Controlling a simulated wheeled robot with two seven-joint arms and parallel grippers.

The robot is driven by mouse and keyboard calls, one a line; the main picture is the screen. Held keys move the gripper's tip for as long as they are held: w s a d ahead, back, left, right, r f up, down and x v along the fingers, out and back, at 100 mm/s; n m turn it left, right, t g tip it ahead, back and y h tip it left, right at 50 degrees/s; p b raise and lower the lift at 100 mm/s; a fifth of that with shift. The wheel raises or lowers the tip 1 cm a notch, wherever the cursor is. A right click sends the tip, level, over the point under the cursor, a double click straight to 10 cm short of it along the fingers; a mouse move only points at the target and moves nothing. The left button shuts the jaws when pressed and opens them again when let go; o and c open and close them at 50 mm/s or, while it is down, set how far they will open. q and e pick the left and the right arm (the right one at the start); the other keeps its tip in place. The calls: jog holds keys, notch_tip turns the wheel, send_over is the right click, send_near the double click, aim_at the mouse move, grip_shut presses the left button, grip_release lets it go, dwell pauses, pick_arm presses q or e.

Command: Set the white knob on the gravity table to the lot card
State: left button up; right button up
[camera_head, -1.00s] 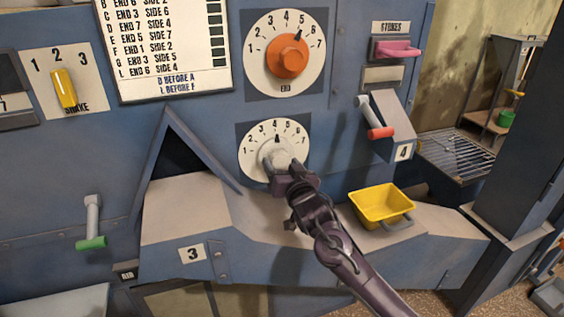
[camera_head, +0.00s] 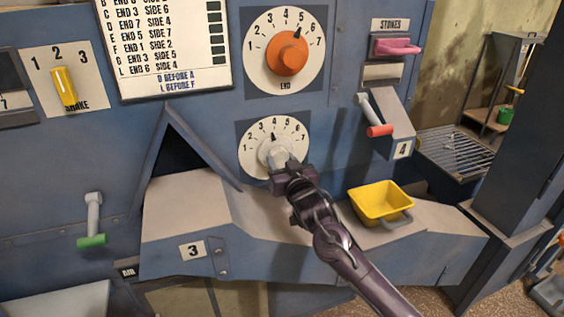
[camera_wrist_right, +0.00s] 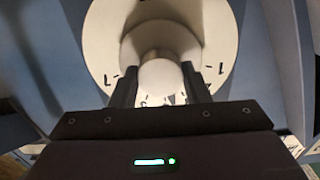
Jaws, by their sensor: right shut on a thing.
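The white knob (camera_head: 276,155) sits on a round dial marked 1 to 7 (camera_head: 250,160). Its black pointer is near the 4. My right gripper (camera_head: 281,163) is shut on the white knob. In the right wrist view the knob (camera_wrist_right: 163,82) sits between the two dark fingers, with the pale dial (camera_wrist_right: 100,45) behind. The lot card (camera_head: 170,45) hangs upper left, its top cut off; readable rows include "D END 7 SIDE 4", "E END 5 SIDE 7" and "L END 6 SIDE 4". My left gripper is not in view.
The orange END knob (camera_head: 287,54) is directly above. A yellow tub (camera_head: 381,202) stands on the ledge to the right of my right arm. A red-tipped lever (camera_head: 379,130), a pink handle (camera_head: 398,46), a yellow SHAKE knob (camera_head: 64,88) and a green-tipped lever (camera_head: 92,239) stick out.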

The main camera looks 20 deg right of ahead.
jog(key=shift+n, duration=1.4)
jog(key=o, duration=1)
jog(key=shift+c, duration=0.2)
jog(key=shift+s+f, duration=0.1)
jog(key=shift+s, duration=0.4)
jog(key=s+b, duration=0.2)
jog(key=s, duration=0.4)
jog(key=shift+s+d, duration=0.2)
jog(key=shift+s, duration=0.2)
